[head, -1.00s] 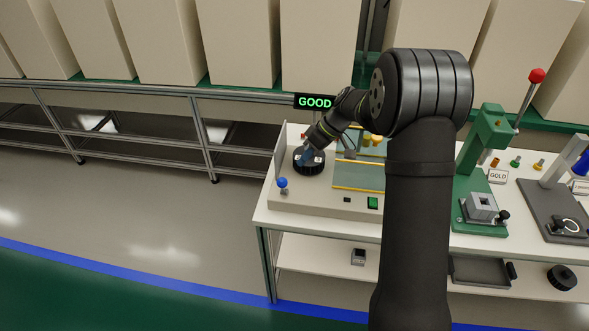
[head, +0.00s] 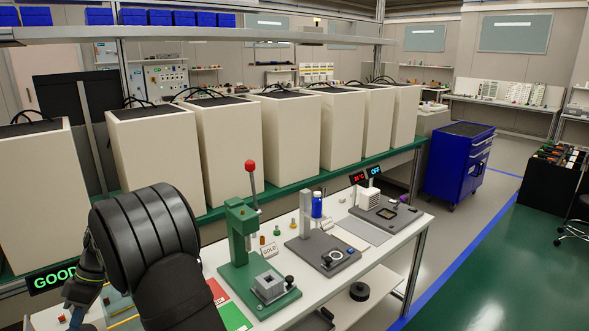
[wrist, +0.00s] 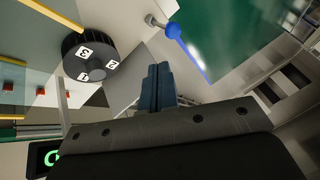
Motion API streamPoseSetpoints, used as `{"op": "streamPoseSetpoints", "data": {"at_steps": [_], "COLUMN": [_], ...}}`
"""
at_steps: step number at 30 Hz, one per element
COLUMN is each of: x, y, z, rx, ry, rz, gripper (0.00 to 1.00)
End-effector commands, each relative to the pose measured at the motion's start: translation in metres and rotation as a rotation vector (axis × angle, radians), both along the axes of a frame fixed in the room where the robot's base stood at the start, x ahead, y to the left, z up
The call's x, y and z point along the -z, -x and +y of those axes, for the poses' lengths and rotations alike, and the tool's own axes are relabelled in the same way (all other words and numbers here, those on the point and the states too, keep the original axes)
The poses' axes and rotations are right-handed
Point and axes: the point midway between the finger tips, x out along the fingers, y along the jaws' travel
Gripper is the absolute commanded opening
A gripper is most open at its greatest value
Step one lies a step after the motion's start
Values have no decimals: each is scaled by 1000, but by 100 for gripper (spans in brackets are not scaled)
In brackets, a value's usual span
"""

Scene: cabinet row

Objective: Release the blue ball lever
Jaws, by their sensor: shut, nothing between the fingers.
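The blue ball (wrist: 173,30) of the lever shows at the top middle of the wrist view, with a short grey stem to its left. My gripper (wrist: 157,68) is shut and empty, its blue fingers pointing toward the lever. The fingertips appear apart from the ball, with a visible gap. In the head view the lever is out of frame, and only part of my arm shows at the lower left.
A black dial (wrist: 91,54) with white numbered labels stands left of my fingers. A lit GOOD sign (head: 53,278) is at the head view's lower left. A green press (head: 243,245) with a red-ball lever (head: 250,166) and grey fixtures (head: 323,252) stand along the bench.

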Motion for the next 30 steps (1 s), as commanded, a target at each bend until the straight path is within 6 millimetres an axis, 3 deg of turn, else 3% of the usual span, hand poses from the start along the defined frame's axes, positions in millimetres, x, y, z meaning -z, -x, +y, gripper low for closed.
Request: {"op": "streamPoseSetpoints", "data": {"at_steps": [15,21,30], "x": [81,92,95], "y": [40,60,66], "z": [31,32,33], "rx": [-2,2,4], "ry": [2,-2,-4], "rz": [2,-3,-5], "gripper": [0,0,0]}}
